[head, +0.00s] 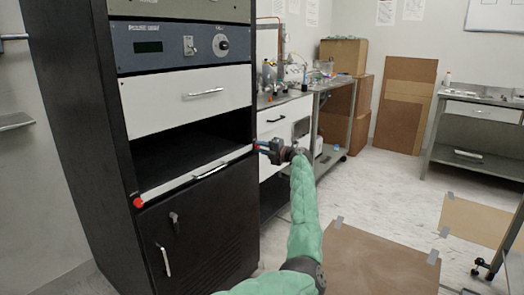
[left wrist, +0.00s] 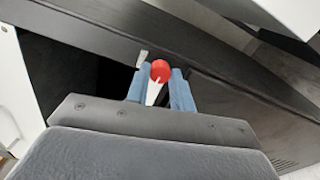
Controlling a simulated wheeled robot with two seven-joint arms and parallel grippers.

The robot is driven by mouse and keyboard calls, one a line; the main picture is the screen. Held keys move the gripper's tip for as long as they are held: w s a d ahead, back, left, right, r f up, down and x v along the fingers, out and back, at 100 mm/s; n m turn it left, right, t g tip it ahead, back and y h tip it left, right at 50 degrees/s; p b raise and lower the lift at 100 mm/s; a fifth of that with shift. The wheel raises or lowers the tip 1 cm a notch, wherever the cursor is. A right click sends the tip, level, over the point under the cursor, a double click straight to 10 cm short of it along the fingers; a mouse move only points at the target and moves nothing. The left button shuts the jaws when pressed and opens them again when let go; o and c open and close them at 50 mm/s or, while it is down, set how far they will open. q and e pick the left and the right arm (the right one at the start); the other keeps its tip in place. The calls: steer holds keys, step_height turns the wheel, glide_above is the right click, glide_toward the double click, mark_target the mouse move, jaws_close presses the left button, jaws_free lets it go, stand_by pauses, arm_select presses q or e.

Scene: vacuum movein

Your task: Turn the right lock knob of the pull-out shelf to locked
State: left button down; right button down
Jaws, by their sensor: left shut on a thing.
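The pull-out shelf (head: 190,178) is a thin white-fronted panel with a silver handle in the black rack, slid in below an open dark bay. Its left lock knob (head: 138,203) is red and sits at the shelf's left end. My left gripper (head: 259,146) is at the shelf's right end in the head view, covering the right knob there. In the left wrist view, the red right lock knob (left wrist: 160,70) sits between the blue fingertips of my left gripper (left wrist: 161,78), which are closed on it. Its lock position cannot be read. My right gripper is out of view.
A white drawer (head: 170,98) and a blue-grey instrument panel (head: 180,48) are above the shelf. A black cabinet door (head: 205,225) is below. A bench with lab items (head: 285,100) stands right of the rack. Brown floor mats (head: 375,262) lie on the open floor.

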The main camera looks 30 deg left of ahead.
arm_select(q)
steer(key=shift+f+n, duration=0.2)
steer(key=shift+n, duration=0.1)
steer(key=c, duration=1.2)
jaws_free()
steer(key=shift+r, duration=0.1)
steer(key=shift+d, duration=0.15)
steer(key=d, duration=0.7)
steer(key=shift+s+d+p, duration=0.25)
steer(key=shift+s+p, duration=0.1)
steer(key=shift+p, duration=0.05)
